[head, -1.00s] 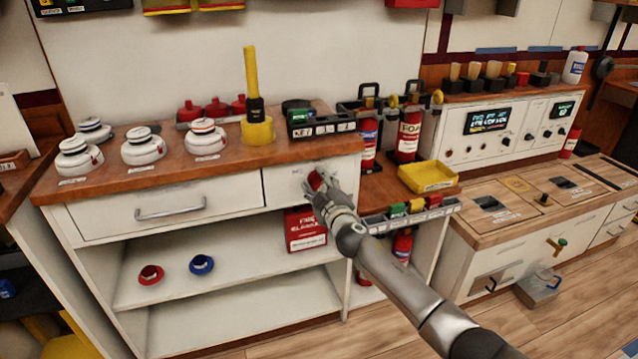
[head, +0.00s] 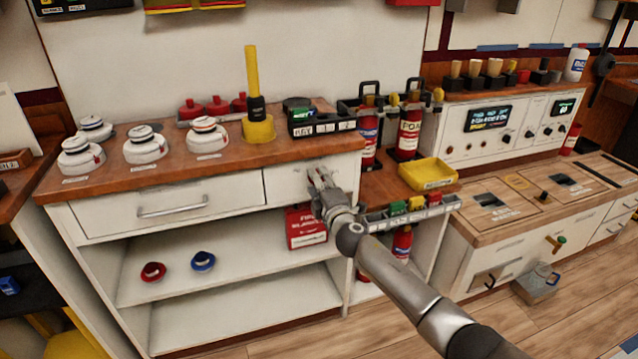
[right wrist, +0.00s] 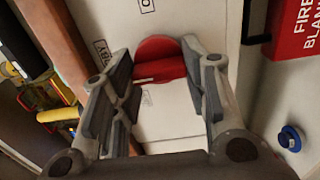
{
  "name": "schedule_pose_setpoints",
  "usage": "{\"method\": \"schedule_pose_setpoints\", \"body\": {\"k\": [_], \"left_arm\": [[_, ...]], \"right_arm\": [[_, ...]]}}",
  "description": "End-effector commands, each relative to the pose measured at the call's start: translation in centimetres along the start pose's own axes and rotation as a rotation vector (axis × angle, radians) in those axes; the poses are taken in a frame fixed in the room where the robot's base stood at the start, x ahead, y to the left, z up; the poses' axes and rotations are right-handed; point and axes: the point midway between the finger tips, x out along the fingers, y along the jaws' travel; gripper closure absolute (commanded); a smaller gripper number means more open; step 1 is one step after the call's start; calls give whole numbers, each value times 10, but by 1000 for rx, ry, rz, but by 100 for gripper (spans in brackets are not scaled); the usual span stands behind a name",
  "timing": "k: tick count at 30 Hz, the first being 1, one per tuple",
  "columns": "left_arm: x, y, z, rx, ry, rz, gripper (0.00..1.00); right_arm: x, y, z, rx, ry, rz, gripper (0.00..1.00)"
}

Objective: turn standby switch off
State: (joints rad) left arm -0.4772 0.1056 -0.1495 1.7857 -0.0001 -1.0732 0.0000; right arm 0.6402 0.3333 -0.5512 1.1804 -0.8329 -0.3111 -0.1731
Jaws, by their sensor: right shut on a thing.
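The standby switch (right wrist: 160,72) is a red round knob with a raised grip bar and a small white mark. It sits on a white panel, the front of the white cabinet (head: 285,185). Printed labels lie around it, one ending in "BY", the others cut off or partly hidden. My right gripper (right wrist: 158,62) has its two fingers on either side of the knob and is shut on it. In the head view my right gripper (head: 320,178) covers the knob at the cabinet's right end. My left gripper is in no view.
A yellow tray (head: 428,173) and a rack of coloured blocks (head: 410,212) are to the right. A drawer handle (head: 172,206) is to the left. The blue ring (head: 203,261) lies on the shelf.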

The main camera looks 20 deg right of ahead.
Motion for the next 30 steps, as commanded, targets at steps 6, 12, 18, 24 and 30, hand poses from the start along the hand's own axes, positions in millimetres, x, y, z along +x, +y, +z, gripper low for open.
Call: {"method": "schedule_pose_setpoints", "body": {"k": [6, 12, 18, 24, 30], "left_arm": [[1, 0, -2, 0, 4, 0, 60], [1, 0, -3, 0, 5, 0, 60], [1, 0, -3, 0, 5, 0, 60], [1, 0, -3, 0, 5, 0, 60], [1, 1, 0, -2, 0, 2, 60]], "right_arm": [[0, -2, -1, -23, 1, -3, 82], [0, -2, -1, -25, 2, -3, 82], [0, -2, -1, -25, 2, -3, 49], [0, -1, 0, -23, 1, -2, 38], [0, -1, 0, -22, 1, -1, 38]]}}
